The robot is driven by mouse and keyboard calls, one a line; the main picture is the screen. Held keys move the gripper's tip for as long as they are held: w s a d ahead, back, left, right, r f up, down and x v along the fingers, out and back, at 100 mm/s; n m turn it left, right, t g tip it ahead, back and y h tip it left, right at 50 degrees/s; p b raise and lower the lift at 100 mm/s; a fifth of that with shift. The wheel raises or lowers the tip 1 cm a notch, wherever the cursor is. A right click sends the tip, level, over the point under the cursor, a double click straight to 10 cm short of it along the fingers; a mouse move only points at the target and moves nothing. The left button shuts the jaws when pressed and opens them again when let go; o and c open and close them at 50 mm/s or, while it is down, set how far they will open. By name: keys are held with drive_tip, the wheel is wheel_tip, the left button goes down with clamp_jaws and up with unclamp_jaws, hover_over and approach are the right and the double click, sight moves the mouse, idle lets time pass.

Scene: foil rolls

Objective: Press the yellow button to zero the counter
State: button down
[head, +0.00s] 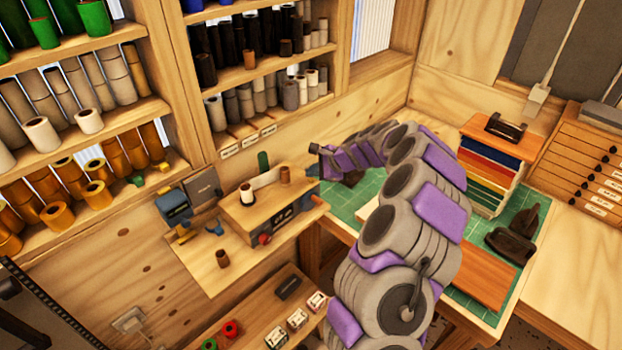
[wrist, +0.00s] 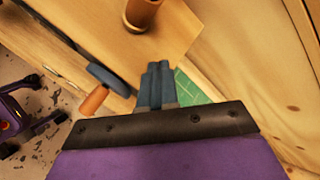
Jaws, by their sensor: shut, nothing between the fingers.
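A wooden winding box (head: 243,218) stands on the small bench at centre left in the head view. A dark panel and a red knob (head: 264,239) are on its front. I cannot make out a yellow button in either view. My gripper (head: 314,148) is above and behind the right end of the box in the head view. In the wrist view my gripper's dark fingers (wrist: 158,68) are shut with nothing between them. A brown roll (wrist: 144,12) stands on the wood surface beyond them, and a crank with an orange handle (wrist: 94,100) is to their left.
Shelves of foil rolls (head: 120,85) stand at the left. A green mat (head: 345,207) and a rack of coloured sheets (head: 490,165) are on the right.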

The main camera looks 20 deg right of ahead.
sight(313, 181)
drive_tip(key=shift+f, duration=0.45)
idle(0.3)
drive_tip(key=shift+r, duration=0.1)
drive_tip(key=shift+r+p, duration=0.7)
drive_tip(key=shift+r, duration=0.15)
wheel_tip(313, 181, up, 5)
drive_tip(key=p, duration=0.4)
idle(0.9)
